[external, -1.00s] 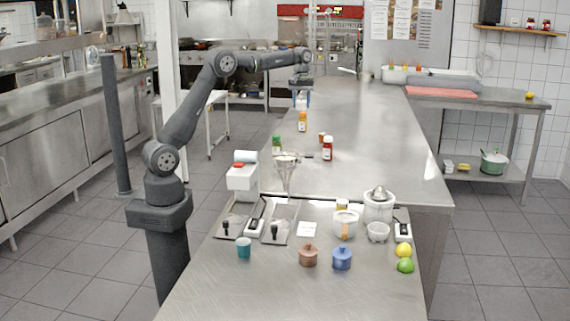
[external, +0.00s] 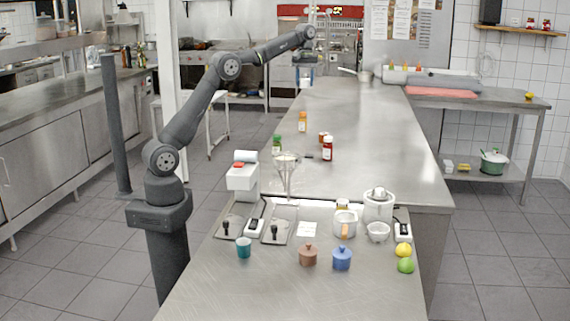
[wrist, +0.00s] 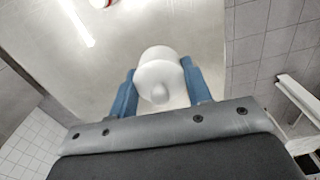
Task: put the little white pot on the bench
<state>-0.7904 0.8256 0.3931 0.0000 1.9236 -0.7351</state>
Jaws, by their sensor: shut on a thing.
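The little white pot (wrist: 160,75), with a round knob on its lid, sits between the two blue fingers of my gripper (wrist: 158,66) in the wrist view. The fingers are shut on its sides. In the external view my gripper (external: 305,78) is at the far end of the long steel bench (external: 365,145), raised above it. The pot is small there and hard to make out between the fingers. Its underside is hidden in the wrist view.
An orange-capped bottle (external: 302,122), a red bottle (external: 328,149) and a green-topped jar (external: 277,144) stand mid-bench. A brown pot (external: 308,256), a blue pot (external: 342,258) and a teal cup (external: 244,248) stand at the near end. The bench's right middle is clear.

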